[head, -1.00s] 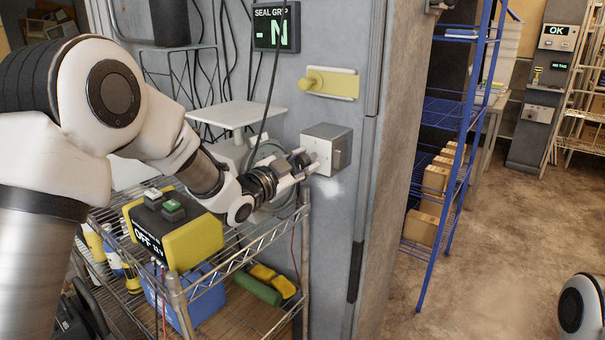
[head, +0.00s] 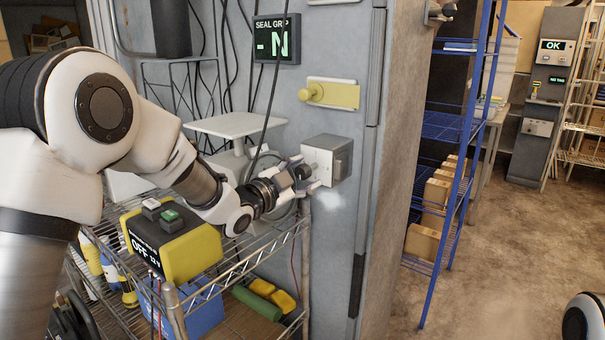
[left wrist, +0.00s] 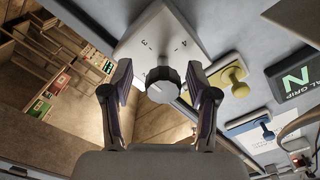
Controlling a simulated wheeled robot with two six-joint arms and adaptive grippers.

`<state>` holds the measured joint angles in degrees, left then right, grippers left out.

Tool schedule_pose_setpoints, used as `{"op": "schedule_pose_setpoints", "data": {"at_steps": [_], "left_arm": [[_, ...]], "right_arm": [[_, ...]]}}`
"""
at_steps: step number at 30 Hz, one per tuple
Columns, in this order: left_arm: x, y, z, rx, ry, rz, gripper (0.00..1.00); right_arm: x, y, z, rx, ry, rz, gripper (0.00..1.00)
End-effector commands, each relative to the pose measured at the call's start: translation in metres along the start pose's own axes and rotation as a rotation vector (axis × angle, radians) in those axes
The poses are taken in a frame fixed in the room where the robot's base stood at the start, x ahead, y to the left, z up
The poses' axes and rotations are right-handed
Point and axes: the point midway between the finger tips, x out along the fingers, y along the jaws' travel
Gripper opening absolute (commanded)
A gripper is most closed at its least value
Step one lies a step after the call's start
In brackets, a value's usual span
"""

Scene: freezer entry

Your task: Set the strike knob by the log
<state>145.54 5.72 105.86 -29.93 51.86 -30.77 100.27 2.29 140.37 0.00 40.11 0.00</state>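The strike knob is a small dark round knob (left wrist: 162,84) on a pale plate marked with numerals, 3 and 4 readable. The plate is the face of a grey box (head: 342,158) on the grey wall panel. My left gripper (head: 309,175) is at this face. In the left wrist view my left gripper (left wrist: 158,82) is open, with one finger on each side of the knob and a gap to it on both sides. My right gripper is out of view.
A yellow knob on a yellow plate (head: 338,96) is above the box, and a display (head: 277,38) reads "SEAL GRP - N". A wire cart (head: 235,262) carries a yellow box (head: 172,242) reading "OFF". A blue rack (head: 470,130) stands right. A dark cable hangs near my left gripper.

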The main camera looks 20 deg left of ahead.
Motion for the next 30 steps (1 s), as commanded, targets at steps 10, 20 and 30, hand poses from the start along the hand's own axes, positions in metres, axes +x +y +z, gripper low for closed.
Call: {"op": "schedule_pose_setpoints", "data": {"at_steps": [10, 20, 30], "left_arm": [[-0.007, -0.003, -0.002, 0.0, 0.004, -0.005, 0.6], [-0.084, -0.003, -0.001, -0.006, 0.002, -0.006, 0.6], [-0.12, -0.001, 0.0, 0.0, 0.002, -0.002, 0.6]], "right_arm": [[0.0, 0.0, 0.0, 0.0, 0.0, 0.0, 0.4], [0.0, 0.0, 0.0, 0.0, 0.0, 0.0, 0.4], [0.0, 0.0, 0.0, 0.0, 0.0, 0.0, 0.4]]}}
